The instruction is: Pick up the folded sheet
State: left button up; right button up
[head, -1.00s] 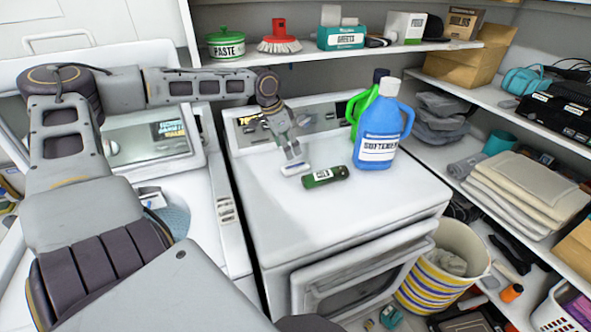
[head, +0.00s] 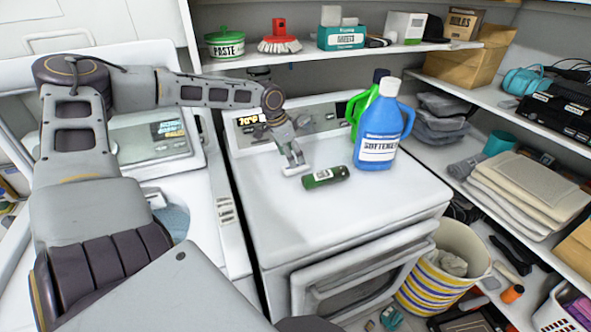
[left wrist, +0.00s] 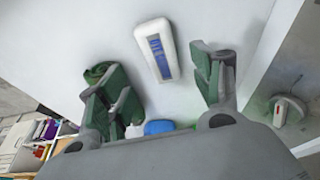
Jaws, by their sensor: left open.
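A stack of folded beige sheets (head: 528,182) lies on the middle shelf at the right in the head view. My left gripper (head: 293,158) is far to its left, low over the white dryer top. It is open, and the wrist view shows its two fingers spread apart (left wrist: 163,88). A small white item with a blue label (left wrist: 158,50) lies ahead of the gap between the fingers, not gripped. It also shows at the fingertips in the head view (head: 296,170). I cannot tell whether they touch it. My right gripper is out of view.
A striped basket (head: 445,270) stands between dryer and shelves. The dryer's front top is clear.

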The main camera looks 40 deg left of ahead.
pick_arm(q)
jog(key=shift+w+f, duration=0.1)
jog(key=shift+f, duration=0.2)
jog(key=shift+w+f, duration=0.2)
jog(key=shift+f, duration=0.5)
jog(key=shift+w+f, duration=0.2)
jog(key=shift+f, duration=0.5)
jog(key=shift+w+d+f, duration=0.1)
jog(key=shift+w+f, duration=0.1)
jog(key=shift+f, duration=0.55)
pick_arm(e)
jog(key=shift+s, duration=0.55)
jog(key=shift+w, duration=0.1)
